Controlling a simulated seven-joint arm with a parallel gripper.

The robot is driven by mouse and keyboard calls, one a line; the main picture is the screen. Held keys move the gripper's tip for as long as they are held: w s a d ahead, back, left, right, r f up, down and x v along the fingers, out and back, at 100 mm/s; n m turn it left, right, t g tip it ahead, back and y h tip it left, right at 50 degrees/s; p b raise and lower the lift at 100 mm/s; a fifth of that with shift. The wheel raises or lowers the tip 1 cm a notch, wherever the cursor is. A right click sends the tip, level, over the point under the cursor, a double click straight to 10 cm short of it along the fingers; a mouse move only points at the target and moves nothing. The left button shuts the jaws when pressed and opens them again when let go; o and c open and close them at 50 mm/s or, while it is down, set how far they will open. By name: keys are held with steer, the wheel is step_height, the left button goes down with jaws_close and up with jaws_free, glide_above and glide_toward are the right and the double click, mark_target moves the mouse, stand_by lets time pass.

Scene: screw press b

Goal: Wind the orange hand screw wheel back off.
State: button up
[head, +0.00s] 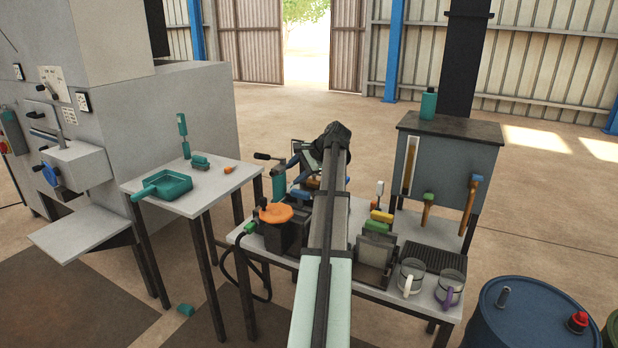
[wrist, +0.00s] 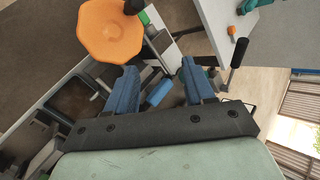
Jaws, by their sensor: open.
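The orange hand screw wheel (head: 275,213) sits on top of a dark block at the left part of the middle table in the head view. In the wrist view the wheel (wrist: 110,32) is at the upper left, seen from above, with a black knob near its right edge. My gripper (wrist: 158,68) is open, its two blue fingers apart. Nothing is held between them. The wheel lies beyond and left of the fingers, and they appear clear of it. In the head view my own arm hides much of the gripper.
A side table holds a teal scoop (head: 165,186) and small parts. The middle table also holds glass mugs (head: 411,276), a green block (head: 379,227) and a dark grille (head: 432,262). A grey cabinet (head: 447,170) stands behind; a blue drum (head: 530,310) is at right.

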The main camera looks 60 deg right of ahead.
steer(key=shift+s+d+f+n+g+h, duration=0.25)
steer(key=shift+s+n+h, duration=0.5)
steer(key=shift+n, duration=0.95)
steer(key=shift+s+d+f+n+g+h, duration=0.1)
steer(key=shift+s+f+n+g+h, duration=0.2)
steer(key=shift+s+n+h, duration=0.95)
steer(key=shift+s+d+f+n+g+h, duration=0.15)
steer(key=shift+n+g+h, duration=0.25)
steer(key=shift+n, duration=1.75)
steer(key=shift+w, duration=0.1)
